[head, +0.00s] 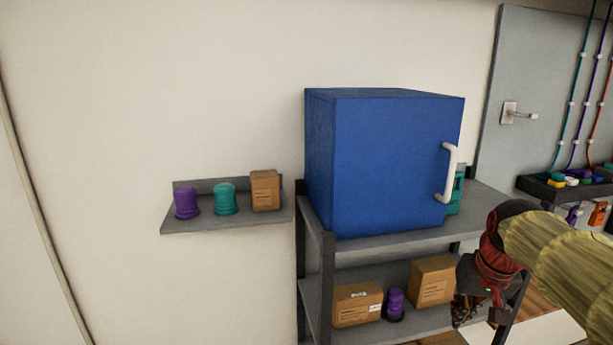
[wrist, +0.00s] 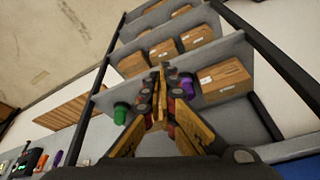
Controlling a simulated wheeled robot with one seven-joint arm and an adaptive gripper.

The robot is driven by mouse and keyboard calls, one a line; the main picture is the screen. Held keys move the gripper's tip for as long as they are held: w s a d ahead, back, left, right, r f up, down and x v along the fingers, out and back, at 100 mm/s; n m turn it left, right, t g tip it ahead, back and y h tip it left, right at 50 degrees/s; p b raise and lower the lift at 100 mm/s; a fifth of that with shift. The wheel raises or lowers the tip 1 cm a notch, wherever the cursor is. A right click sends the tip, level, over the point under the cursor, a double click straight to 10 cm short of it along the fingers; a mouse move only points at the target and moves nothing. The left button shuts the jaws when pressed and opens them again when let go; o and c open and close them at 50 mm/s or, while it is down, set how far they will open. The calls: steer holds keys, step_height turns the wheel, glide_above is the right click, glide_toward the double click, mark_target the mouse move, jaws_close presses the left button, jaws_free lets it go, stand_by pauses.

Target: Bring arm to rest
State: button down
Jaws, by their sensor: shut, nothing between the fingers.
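My gripper (head: 468,308) hangs at the lower right of the head view, in front of the grey shelf rack and to the right of its lower cartons. In the wrist view my gripper (wrist: 160,72) shows its two yellow-and-black fingers meeting at the tips, with nothing held. My arm comes in from the right edge of the head view, and its yellow sleeve hides part of the floor and bench there.
A blue cabinet (head: 385,165) with a white handle stands on the grey rack (head: 375,242). Cartons (head: 432,280) and a purple canister (head: 395,304) sit below. A wall shelf (head: 222,224) holds purple and teal canisters and a box. A grey door (head: 520,70) is at right.

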steer(key=s+a+f+n+t+b, duration=0.1)
steer(key=s+a+f+b, duration=0.5)
steer(key=s+f+b, duration=0.3)
steer(key=s+a+f+n+b, duration=0.1)
steer(key=s+a+f+b, duration=0.5)
steer(key=f, duration=1.1)
steer(key=shift+s+a+n+t+b, duration=0.2)
steer(key=shift+s+n+t+b, duration=0.15)
steer(key=shift+s+b, duration=1.65)
steer(key=shift+s, duration=0.25)
